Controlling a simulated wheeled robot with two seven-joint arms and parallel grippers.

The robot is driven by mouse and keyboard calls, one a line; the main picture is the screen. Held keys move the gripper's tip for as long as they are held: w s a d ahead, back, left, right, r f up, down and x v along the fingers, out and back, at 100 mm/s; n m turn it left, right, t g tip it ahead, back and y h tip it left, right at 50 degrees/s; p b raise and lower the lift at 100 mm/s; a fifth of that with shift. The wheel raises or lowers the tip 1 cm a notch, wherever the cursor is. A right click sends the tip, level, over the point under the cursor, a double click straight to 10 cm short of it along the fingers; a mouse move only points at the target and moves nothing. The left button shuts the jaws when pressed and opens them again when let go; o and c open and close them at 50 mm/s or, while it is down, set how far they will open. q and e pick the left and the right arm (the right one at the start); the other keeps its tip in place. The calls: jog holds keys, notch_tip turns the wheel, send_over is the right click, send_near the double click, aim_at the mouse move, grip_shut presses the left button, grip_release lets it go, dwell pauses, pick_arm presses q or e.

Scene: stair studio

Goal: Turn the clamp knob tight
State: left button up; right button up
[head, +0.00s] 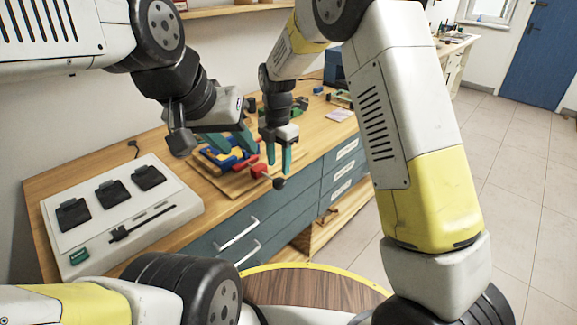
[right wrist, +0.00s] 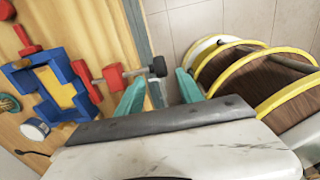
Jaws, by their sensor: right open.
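The clamp (head: 258,171) is red and sits at the near edge of a blue frame (right wrist: 25,80) with yellow inside. Its screw ends in a small black knob (head: 279,184), which sticks out toward the counter's front edge. The knob (right wrist: 158,67) also shows in the right wrist view, close to the fingertips and roughly level with the gap between them. My right gripper (head: 279,172) is open and points down just above the knob; contact cannot be told. My left gripper (head: 246,154) has its teal fingers apart above the blue frame, with nothing seen between them.
A pale panel (head: 85,235) with several black blocks stands on the counter at left. Grey-blue drawers (head: 285,220) with handles lie below the counter edge. Small coloured parts lie behind my grippers. Open floor (head: 520,200) lies at right.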

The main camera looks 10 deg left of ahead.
aim_at(280, 178)
notch_tip(280, 178, down, 7)
dwell(0.3)
jog(key=shift+d, duration=0.1)
grip_shut()
